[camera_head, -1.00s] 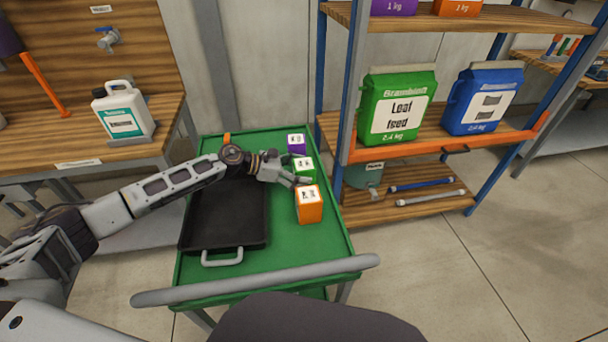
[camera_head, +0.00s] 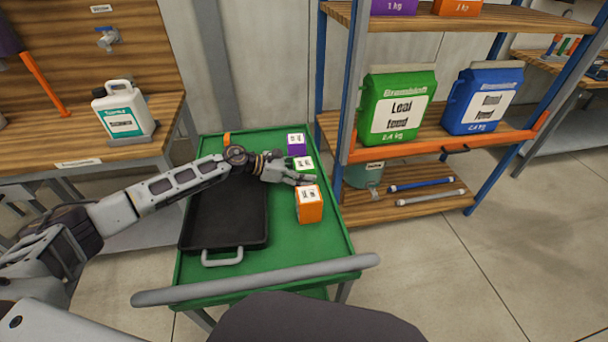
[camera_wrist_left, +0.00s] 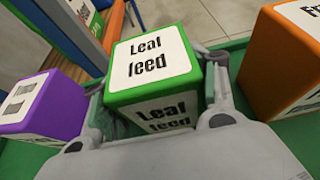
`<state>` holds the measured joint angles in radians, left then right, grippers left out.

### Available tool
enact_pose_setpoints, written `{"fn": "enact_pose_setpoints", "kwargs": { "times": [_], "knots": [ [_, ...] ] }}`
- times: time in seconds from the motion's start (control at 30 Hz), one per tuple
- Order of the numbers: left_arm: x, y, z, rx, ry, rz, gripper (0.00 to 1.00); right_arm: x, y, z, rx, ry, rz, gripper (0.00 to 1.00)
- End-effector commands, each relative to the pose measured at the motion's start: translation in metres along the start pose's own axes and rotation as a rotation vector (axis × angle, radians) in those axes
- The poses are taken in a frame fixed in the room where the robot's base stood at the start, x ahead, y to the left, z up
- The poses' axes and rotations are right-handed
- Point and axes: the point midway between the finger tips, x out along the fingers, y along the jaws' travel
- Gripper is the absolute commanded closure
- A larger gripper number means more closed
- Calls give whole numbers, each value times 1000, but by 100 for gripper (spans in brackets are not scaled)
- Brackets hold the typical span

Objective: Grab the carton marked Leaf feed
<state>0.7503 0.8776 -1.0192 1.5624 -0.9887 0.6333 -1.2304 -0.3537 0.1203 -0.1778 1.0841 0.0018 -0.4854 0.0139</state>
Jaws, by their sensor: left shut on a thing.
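The green carton marked Leaf feed (camera_wrist_left: 152,62) stands between the fingers of my left gripper (camera_wrist_left: 160,120) in the left wrist view, its white label readable on top and side. In the head view the same carton (camera_head: 303,163) is on the green cart, partly hidden behind my left gripper (camera_head: 301,178). The left gripper is shut on this carton, with a finger on each side. My right gripper is not in view.
An orange carton (camera_head: 309,206) stands close in front of the gripper, and a purple carton (camera_head: 296,143) stands behind the green one. A black tray (camera_head: 224,225) fills the left of the green cart (camera_head: 298,258).

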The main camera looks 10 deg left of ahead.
Motion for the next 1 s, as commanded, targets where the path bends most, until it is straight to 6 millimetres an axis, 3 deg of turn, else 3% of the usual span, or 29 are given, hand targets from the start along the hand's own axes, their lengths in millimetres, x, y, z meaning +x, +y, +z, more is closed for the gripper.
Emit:
{"fn": "enact_pose_setpoints", "kwargs": {
  "times": [0.17,0.57,1.0],
  "knots": [
    [0,0,1,1,-2,1,77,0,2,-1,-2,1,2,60],
    [-3,1,8,2,-2,1,77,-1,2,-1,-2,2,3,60],
    [-25,1,60,3,-3,2,77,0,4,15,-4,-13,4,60]
  ]
}}
